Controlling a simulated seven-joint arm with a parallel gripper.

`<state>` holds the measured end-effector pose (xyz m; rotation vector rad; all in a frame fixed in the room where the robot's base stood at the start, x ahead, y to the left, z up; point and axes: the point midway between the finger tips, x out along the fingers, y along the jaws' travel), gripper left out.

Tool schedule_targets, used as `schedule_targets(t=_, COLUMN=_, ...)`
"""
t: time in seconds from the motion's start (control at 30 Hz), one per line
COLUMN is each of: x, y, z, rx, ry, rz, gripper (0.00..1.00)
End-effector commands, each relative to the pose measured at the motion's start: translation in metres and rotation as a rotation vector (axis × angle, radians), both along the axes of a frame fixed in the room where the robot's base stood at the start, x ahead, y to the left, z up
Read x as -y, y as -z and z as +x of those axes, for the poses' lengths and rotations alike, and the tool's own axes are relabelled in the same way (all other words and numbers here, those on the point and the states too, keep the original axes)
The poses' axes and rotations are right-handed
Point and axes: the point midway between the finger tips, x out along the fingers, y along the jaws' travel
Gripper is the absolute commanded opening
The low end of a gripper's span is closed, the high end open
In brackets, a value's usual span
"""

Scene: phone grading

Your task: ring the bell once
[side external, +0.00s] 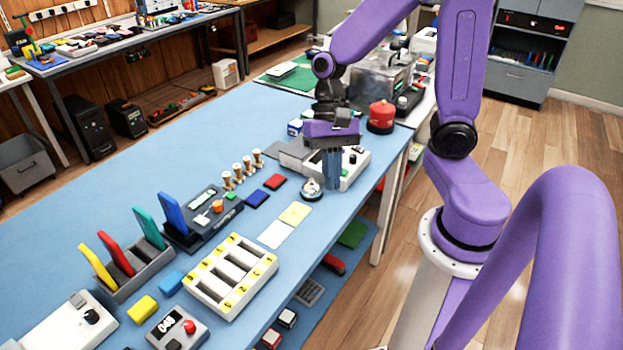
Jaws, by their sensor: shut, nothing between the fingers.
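A small round silver-and-dark object that looks like the bell (312,190) stands on the blue table near its right edge. My gripper (332,185) points straight down just to the right of it, with its fingers together and empty. The fingertips are close to the bell. I cannot tell from this angle whether they touch it, are above it or are behind it.
A white device (352,170) stands right behind the fingers. A red canister (381,117) is at the far end. Yellow and white cards (277,234), a slotted white tray (230,276) and a rack of coloured phones (133,275) lie to the left. The blue table (210,150) is clear at the back left.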

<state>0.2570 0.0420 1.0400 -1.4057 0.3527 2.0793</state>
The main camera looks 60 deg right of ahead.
Motion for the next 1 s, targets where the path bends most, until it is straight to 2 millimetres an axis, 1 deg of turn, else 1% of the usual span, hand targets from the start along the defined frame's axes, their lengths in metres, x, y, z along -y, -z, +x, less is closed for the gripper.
schedule_targets(t=0.03, x=0.005, y=0.003, z=0.009, rx=-0.038, ry=0.116, rz=0.004, gripper=0.0)
schedule_targets(t=0.1, x=0.01, y=0.006, z=0.022, rx=-0.089, ry=0.27, rz=0.013, gripper=0.0)
schedule_targets(t=0.27, x=0.027, y=0.013, z=0.05, rx=-0.209, ry=0.623, rz=0.041, gripper=0.0)
schedule_targets(t=0.37, x=0.042, y=0.018, z=0.069, rx=-0.287, ry=0.843, rz=0.066, gripper=0.0)
schedule_targets(t=0.47, x=0.059, y=0.023, z=0.086, rx=-0.369, ry=1.06, rz=0.095, gripper=0.0)
schedule_targets(t=0.6, x=0.088, y=0.031, z=0.109, rx=-0.488, ry=1.358, rz=0.148, gripper=0.0)
schedule_targets(t=0.7, x=0.11, y=0.036, z=0.121, rx=-0.569, ry=1.547, rz=0.189, gripper=0.0)
schedule_targets(t=0.8, x=0.13, y=0.041, z=0.13, rx=-0.637, ry=1.7, rz=0.229, gripper=0.0)
schedule_targets(t=0.9, x=0.145, y=0.045, z=0.136, rx=-0.69, ry=1.812, rz=0.262, gripper=0.0)
schedule_targets(t=1.0, x=0.154, y=0.047, z=0.139, rx=-0.724, ry=1.876, rz=0.282, gripper=0.0)
